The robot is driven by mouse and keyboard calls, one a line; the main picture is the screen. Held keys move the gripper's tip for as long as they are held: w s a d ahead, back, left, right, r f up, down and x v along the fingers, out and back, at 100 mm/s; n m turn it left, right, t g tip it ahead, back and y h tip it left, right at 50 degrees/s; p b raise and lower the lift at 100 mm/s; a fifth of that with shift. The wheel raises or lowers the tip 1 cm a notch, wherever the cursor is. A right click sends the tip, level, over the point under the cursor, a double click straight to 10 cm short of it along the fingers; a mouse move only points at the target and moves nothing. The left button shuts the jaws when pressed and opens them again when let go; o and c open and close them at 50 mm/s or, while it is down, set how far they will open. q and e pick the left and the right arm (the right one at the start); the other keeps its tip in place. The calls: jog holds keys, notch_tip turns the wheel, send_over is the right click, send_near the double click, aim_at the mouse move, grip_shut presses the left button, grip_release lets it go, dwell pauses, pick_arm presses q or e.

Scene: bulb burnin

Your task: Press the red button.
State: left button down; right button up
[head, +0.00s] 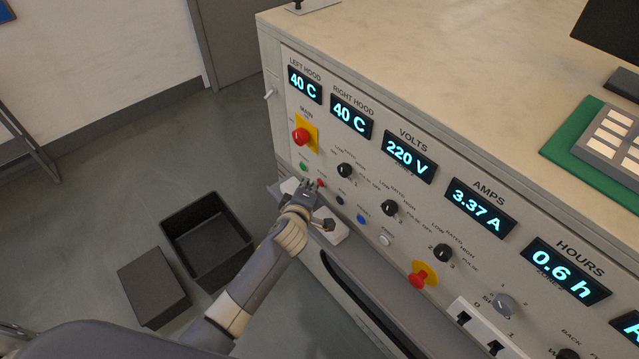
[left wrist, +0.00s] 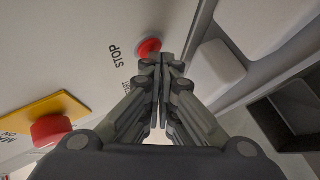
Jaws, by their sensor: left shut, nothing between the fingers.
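The small red button (head: 320,183) sits low on the sloping front of the control panel (head: 370,145), just right of a green button (head: 303,166). In the left wrist view the red button (left wrist: 148,47) is round and stands beside the printed word STOP. My left gripper (head: 311,187) is at the panel, close beside the red button. In the left wrist view its fingers (left wrist: 161,62) are shut and empty, with the tips just below the button and partly over its edge. I cannot tell whether they touch it. My right gripper is not in view.
A red knob on a yellow plate (head: 300,135) is above, and another red knob (head: 418,280) is at lower right. Black dials, a blue button (head: 361,218) and a white button (head: 385,240) are nearby. A black bin (head: 205,235) stands on the floor.

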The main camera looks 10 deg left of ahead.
pick_arm(q)
jog(key=shift+w+d, duration=0.15)
dwell(0.5)
jog(key=shift+s+a, duration=0.5)
jog(key=shift+s, duration=0.15)
jog(key=shift+s+a+p, duration=0.55)
jog(key=shift+s+a, duration=0.1)
jog(key=shift+s, duration=0.15)
jog(key=shift+s+a+p, duration=0.5)
jog(key=shift+s+a, duration=0.1)
jog(key=shift+s, duration=0.2)
jog(key=shift+s+a, duration=0.3)
jog(key=shift+s, duration=0.05)
